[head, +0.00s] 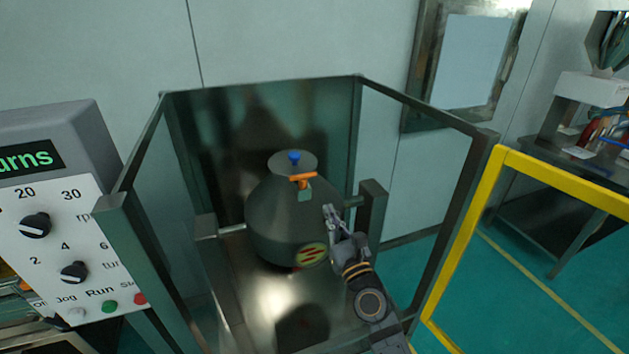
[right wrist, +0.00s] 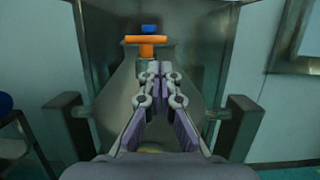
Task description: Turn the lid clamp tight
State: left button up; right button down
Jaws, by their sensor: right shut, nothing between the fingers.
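The lid clamp is an orange T-shaped handle (head: 302,178) on the upper front of a dark rounded vessel (head: 281,222). A blue knob (head: 294,157) sits on top of the lid (head: 291,164). In the right wrist view the orange handle (right wrist: 146,40) lies crosswise just beyond the fingertips, with the blue knob (right wrist: 149,28) above it. My right gripper (head: 330,212) is in front of the vessel's right side, below and right of the clamp. It is shut and empty, its fingertips (right wrist: 159,72) together. I cannot tell how tight the clamp is. My left gripper is not in view.
The vessel hangs between two posts (head: 372,205) inside a frame with dark panels. A control box (head: 55,215) with knobs and buttons stands at the left. A yellow rail (head: 560,166) runs at the right. There is free room above the lid.

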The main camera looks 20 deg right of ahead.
aim_at(313, 176)
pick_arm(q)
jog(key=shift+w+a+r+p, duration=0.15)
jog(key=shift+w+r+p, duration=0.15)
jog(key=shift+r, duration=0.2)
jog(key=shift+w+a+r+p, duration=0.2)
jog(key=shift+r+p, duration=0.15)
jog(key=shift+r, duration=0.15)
pick_arm(e)
jog(key=x, duration=1)
jog(key=shift+w, duration=0.15)
